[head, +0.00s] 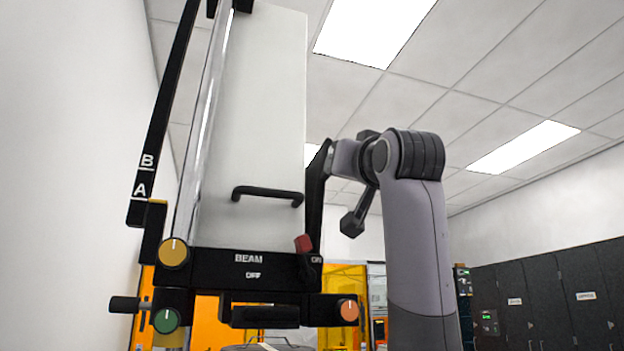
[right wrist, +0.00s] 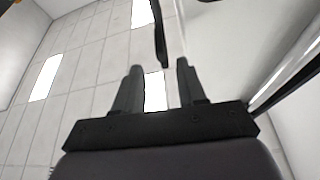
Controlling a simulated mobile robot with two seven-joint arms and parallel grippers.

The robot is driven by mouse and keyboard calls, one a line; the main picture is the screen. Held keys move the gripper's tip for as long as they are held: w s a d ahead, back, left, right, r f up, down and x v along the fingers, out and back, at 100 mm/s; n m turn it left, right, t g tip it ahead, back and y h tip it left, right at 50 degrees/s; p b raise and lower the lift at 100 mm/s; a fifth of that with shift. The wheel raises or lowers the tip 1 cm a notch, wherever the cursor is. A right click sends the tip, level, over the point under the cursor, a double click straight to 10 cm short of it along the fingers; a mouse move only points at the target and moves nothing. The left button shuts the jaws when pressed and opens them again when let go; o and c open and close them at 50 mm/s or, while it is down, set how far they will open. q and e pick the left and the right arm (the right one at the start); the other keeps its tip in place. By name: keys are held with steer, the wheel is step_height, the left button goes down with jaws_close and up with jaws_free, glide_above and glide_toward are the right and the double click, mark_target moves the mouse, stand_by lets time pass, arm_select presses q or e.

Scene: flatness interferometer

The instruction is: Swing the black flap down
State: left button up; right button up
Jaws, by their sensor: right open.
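A narrow upright black plate (head: 316,195) stands along the right edge of the instrument's pale door in the head view. It looks like the flap, but I cannot tell for sure. In the right wrist view a thin black strip (right wrist: 160,35), possibly the same part, stands beyond the fingertips. My right gripper (right wrist: 159,66) is open, with nothing visible held between its fingers. In the head view my right arm reaches in from the right beside the plate; its fingers cannot be made out there. My left gripper is not in view.
The pale door (head: 255,110) has a black handle (head: 268,193). A black bar marked A and B (head: 160,120) slants at the left. Below are the BEAM panel (head: 225,268), a red-tipped lever (head: 303,243), and yellow, green and orange knobs. Dark cabinets (head: 550,290) stand at the right.

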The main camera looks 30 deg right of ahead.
steer(key=shift+p+x, duration=1.9)
steer(key=shift+x, duration=1.7)
jaws_close()
